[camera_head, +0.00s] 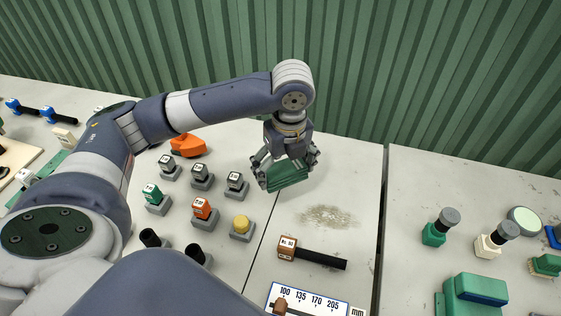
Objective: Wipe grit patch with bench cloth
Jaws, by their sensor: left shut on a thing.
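The grit patch (328,216) is a speckled brownish smear on the pale bench, right of centre. The bench cloth (288,176) is a folded green piece in my left gripper (284,164). The left gripper points down and is shut on the cloth, up and to the left of the grit patch and apart from it in the picture. I cannot tell whether the cloth touches the bench. My right gripper is not in view.
A black-handled tool with a brown block (318,257) lies just below the patch. A scale plate (308,301) is at the bottom. Several small stamps on grey bases (203,211) stand to the left. A dark gap (380,225) splits the bench right of the patch.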

